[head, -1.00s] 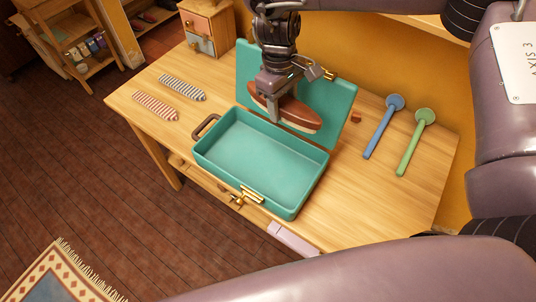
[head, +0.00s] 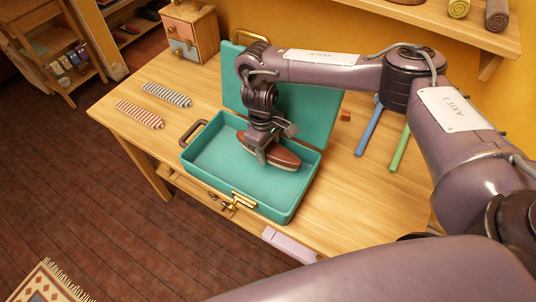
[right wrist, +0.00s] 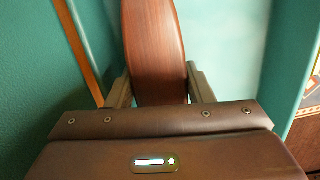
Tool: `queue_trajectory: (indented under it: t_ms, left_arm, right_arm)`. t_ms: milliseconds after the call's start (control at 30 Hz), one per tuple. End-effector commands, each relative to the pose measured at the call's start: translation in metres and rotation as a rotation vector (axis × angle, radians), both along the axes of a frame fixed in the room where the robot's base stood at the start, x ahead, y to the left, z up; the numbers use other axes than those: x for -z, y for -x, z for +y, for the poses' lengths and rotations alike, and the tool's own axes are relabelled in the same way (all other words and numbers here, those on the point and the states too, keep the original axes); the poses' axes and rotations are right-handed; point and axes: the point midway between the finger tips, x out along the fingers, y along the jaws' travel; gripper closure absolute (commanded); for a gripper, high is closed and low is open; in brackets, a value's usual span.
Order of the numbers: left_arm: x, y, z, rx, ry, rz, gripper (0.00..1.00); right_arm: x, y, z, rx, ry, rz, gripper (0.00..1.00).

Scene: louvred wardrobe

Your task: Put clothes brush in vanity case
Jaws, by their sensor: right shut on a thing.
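The teal vanity case (head: 200,181) stands open on the wooden table, its lid (head: 318,112) raised at the back. My right gripper (head: 262,157) is shut on the clothes brush (head: 285,159), a brown wooden-backed brush. It holds the brush over the right part of the case, seemingly within the rim; whether the brush touches the floor of the case I cannot tell. In the right wrist view the brush's wooden back (right wrist: 153,50) sits between the two fingers (right wrist: 160,88), with teal case walls around. My left gripper is not in view.
A blue stick (head: 369,130) and a green one (head: 400,150) lie to the right. A small drawer unit (head: 190,30) stands at the back left.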

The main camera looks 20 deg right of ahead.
Motion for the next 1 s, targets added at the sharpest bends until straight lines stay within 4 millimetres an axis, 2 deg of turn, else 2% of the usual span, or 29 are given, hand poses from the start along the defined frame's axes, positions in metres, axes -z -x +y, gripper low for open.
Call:
queue_trajectory:
  t_ms: [33, 133, 533, 567, 600, 867, 1000]
  left_arm:
    - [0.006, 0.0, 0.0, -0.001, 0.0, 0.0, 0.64]
    - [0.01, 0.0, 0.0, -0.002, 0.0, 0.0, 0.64]
    - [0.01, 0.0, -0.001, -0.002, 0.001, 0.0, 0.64]
    - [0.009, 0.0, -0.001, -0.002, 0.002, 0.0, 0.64]
    - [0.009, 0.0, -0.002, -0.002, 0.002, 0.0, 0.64]
    - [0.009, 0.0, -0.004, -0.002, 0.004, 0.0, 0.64]
    - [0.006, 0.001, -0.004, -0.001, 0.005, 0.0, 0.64]
  right_arm:
    - [0.012, 0.001, 0.001, -0.001, -0.001, 0.003, 0.79]
    - [0.025, 0.001, 0.001, 0.0, -0.001, 0.002, 0.79]
    - [0.029, 0.0, 0.001, -0.001, -0.001, 0.001, 0.79]
    - [0.029, 0.0, 0.0, -0.001, -0.001, 0.001, 0.5]
    - [0.029, 0.0, 0.0, -0.001, 0.0, 0.0, 0.45]
    - [0.028, 0.0, 0.0, -0.001, 0.0, 0.0, 0.44]
    - [0.019, -0.001, 0.001, -0.002, 0.0, -0.003, 0.44]
